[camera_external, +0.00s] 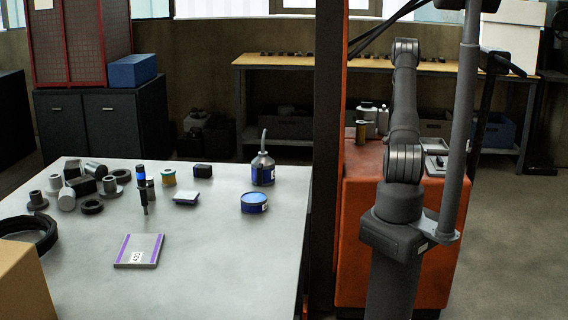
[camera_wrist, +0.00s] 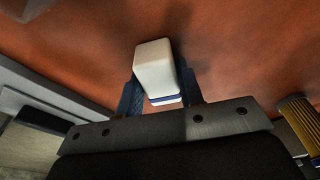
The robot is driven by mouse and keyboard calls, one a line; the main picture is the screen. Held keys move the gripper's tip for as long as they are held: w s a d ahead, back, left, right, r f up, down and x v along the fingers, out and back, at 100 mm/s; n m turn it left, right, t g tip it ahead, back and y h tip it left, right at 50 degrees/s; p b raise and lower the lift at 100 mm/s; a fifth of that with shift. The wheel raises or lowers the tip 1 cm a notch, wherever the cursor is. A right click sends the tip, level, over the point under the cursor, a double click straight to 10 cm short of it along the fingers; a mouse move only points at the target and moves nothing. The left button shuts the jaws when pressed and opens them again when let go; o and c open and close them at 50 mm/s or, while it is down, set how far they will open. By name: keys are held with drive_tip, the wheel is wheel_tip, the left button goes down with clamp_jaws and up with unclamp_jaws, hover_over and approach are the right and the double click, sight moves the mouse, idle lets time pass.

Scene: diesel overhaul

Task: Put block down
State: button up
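In the wrist view a white block (camera_wrist: 155,68) with a dark blue stripe near its lower end sits between the two blue fingers of my gripper (camera_wrist: 157,92). The fingers are against its sides, and my gripper looks shut on it. An orange surface (camera_wrist: 90,45) lies beyond the block. I cannot tell whether the block touches this surface or hangs above it. In the external view my arm reaches over the orange cabinet (camera_external: 390,225), and my gripper and the block cannot be made out there.
A yellow ribbed cylinder (camera_wrist: 299,118) stands at the right of the wrist view, and a pale tray edge (camera_wrist: 45,95) is at the left. The cabinet top also holds a tray (camera_external: 436,146). A dark red post stands beside the grey table (camera_external: 215,250), which carries several parts.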

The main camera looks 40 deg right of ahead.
drive_tip(key=o, duration=0.3)
drive_tip(key=shift+o, duration=0.2)
drive_tip(key=shift+r, duration=0.1)
wheel_tip(320, 180, up, 12)
drive_tip(key=a, duration=0.1)
drive_tip(key=shift+s+a, duration=0.35)
drive_tip(key=f, duration=0.4)
drive_tip(key=d+f, duration=0.1)
drive_tip(key=f, duration=0.7)
drive_tip(key=shift+w+d, duration=0.3)
wheel_tip(320, 180, up, 2)
drive_tip(key=shift+r, duration=1)
